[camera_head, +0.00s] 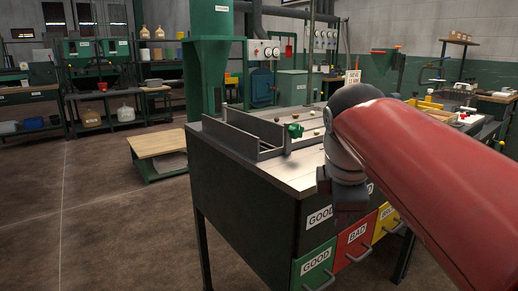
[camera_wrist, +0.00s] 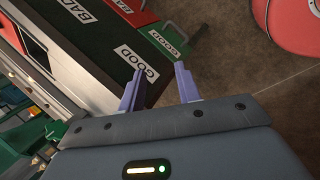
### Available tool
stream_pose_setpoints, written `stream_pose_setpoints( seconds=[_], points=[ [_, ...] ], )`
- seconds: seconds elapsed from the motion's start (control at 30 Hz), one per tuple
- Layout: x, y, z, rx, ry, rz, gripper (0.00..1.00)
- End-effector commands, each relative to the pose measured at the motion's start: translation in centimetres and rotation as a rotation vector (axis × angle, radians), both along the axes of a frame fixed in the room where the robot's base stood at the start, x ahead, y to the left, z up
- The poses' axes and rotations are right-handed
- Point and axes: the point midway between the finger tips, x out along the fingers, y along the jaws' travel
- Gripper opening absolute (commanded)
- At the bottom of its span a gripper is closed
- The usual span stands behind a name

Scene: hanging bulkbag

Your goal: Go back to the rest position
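My gripper (camera_wrist: 157,88) shows in the wrist view with its two purple-grey fingers apart and nothing between them. In the head view my gripper (camera_head: 342,215) hangs at the end of my red arm, in front of the near right edge of the sorting bench (camera_head: 240,165). The fingertips are hard to make out there. In the wrist view the fingers point toward the dark bench side with its GOOD label (camera_wrist: 136,66). I cannot tell how far they are from it.
The bench has a green GOOD drawer (camera_head: 315,266), a red BAD drawer (camera_head: 356,240) and a yellow drawer (camera_head: 386,221), all with protruding handles. A metal guide (camera_head: 262,128) and small brownish pieces lie on top. A low wooden platform (camera_head: 158,143) stands left. The left floor is clear.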

Motion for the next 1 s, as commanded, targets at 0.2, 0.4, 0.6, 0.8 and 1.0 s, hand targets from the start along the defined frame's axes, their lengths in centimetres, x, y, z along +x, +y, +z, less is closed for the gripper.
stream_pose_setpoints(
  seconds=[0.2,0.4,0.6,0.8,1.0],
  points=[
    [-6.8,-0.7,-6.8,0.328,-0.095,-0.573,0.33],
    [-11.6,-1.0,-13.1,0.601,-0.14,-1.03,0.33],
    [-13.7,-0.9,-16.2,0.735,-0.151,-1.257,0.33],
    [-13.9,-0.9,-16.6,0.751,-0.151,-1.288,0.33],
    [-13.9,-0.9,-16.6,0.75,-0.15,-1.286,0.33]
  ],
)
